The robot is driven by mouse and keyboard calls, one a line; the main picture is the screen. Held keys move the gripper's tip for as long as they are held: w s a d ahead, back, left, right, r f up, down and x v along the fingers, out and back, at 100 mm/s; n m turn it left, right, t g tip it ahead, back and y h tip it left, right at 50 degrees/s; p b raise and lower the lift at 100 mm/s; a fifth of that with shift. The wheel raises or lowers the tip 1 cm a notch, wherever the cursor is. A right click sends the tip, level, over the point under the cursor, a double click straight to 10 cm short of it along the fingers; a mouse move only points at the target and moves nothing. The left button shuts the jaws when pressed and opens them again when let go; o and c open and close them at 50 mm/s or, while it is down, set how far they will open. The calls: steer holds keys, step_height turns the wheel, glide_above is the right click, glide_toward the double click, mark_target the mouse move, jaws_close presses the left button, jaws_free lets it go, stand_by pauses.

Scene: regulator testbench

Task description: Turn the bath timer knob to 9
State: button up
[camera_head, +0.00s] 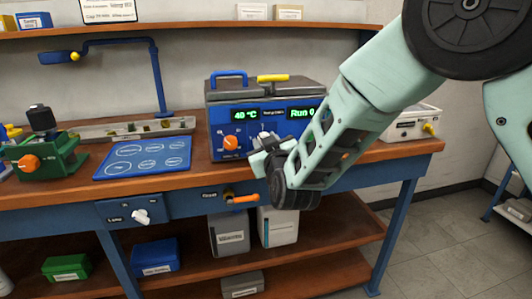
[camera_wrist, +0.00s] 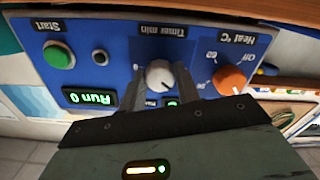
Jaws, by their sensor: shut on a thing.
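The bath (camera_head: 222,118) is a blue box with a grey lid on the bench, its front panel facing me. Its timer knob (camera_wrist: 160,74) is white and sits under the "Timer min" label in the wrist view, which shows the panel upside down. My gripper (camera_wrist: 160,88) has one finger on each side of this knob and is shut on it. In the head view my gripper (camera_head: 258,144) is at the panel's front and hides most of the knob. The run display (camera_wrist: 91,97) reads "Run 0". The knob's scale and pointer are too small to read.
An orange heat knob (camera_wrist: 231,79) sits beside the timer knob, and a green start button (camera_wrist: 58,54) is at the panel's other end. A blue mat (camera_head: 145,160) and a green fixture (camera_head: 45,158) lie left on the bench. An orange handle (camera_head: 243,199) juts out below.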

steer(key=m+b, duration=0.4)
steer(key=m, duration=0.1)
steer(key=m+b, duration=0.2)
steer(key=shift+f+b, duration=0.25)
steer(key=shift+b, duration=0.1)
steer(key=m+b, duration=0.3)
steer(key=m, duration=0.1)
steer(key=m+b, duration=0.3)
steer(key=b, duration=0.1)
steer(key=shift+m, duration=0.3)
steer(key=m+b, duration=0.4)
steer(key=shift+m, duration=0.3)
steer(key=m+b, duration=0.3)
steer(key=b, duration=0.1)
steer(key=shift+m, duration=0.3)
steer(key=m+b, duration=0.3)
steer(key=shift+r+m+b, duration=0.1)
steer(key=shift+m+b, duration=0.75)
steer(key=shift+m, duration=0.15)
steer(key=shift+r+m, duration=0.1)
steer(key=shift+m, duration=0.2)
